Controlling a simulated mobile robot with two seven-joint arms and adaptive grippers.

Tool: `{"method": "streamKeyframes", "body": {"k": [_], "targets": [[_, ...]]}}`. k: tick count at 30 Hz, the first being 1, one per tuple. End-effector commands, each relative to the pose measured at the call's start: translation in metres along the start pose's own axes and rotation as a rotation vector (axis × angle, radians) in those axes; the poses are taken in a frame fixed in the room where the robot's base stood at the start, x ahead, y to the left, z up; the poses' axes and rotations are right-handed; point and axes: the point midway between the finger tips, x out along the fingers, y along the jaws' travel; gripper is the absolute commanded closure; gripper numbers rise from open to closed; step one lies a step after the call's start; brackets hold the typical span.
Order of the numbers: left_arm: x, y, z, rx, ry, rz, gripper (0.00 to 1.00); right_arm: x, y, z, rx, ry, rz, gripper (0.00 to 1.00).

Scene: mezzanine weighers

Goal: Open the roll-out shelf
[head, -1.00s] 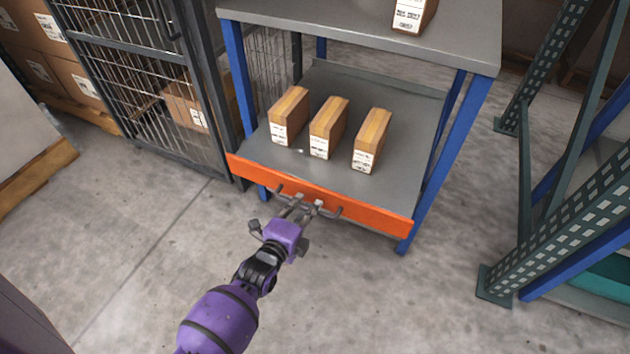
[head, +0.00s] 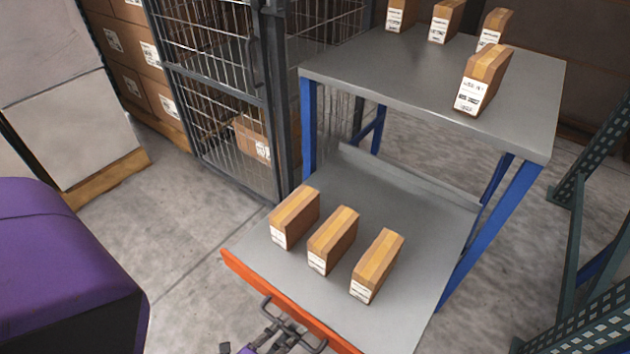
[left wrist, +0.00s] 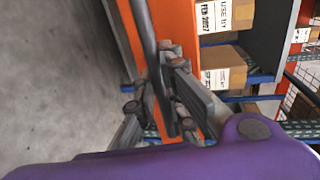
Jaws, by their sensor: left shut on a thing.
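The roll-out shelf (head: 405,235) is a grey tray low in a blue-legged table, and its front part sticks out past the table top. Its orange front (head: 248,270) carries a dark bar handle (head: 312,347); both the orange front (left wrist: 182,22) and the handle (left wrist: 150,50) also show in the left wrist view. My left gripper (head: 284,334) is shut on the handle, at the bottom edge of the head view. Its fingers (left wrist: 170,95) close around the bar in the left wrist view. My right gripper is not in view.
Three cartons (head: 333,240) stand on the shelf. Several more stand on the table top (head: 400,65). A wire cage (head: 215,75) is at the back left, a pallet load (head: 75,130) further left, and a green rack upright (head: 568,250) at right. Floor left of the shelf is clear.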

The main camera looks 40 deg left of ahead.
Motion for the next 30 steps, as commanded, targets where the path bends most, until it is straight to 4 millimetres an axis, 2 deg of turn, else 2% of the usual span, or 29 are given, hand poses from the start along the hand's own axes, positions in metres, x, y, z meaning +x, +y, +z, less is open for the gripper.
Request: {"method": "streamKeyframes", "body": {"k": [1,3,12,18,28,29,30], "targets": [[-0.014,0.004,-0.001,-0.002,-0.001,0.005,1.00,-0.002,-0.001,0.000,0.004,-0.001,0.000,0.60],[-0.028,0.006,-0.001,-0.002,-0.001,0.004,1.00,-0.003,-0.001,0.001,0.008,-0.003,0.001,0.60],[-0.065,0.014,-0.001,-0.002,0.000,0.003,1.00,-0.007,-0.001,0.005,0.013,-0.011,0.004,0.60],[-0.072,0.016,-0.001,-0.002,0.000,0.002,1.00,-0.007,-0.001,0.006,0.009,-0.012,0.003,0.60],[-0.072,0.016,-0.001,-0.001,0.000,0.003,1.00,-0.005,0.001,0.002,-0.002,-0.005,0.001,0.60],[-0.072,0.016,-0.001,-0.001,0.000,0.003,0.88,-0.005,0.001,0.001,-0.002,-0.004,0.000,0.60],[-0.072,0.016,-0.001,-0.001,0.000,0.003,0.83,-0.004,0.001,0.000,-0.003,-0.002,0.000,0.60]]}}
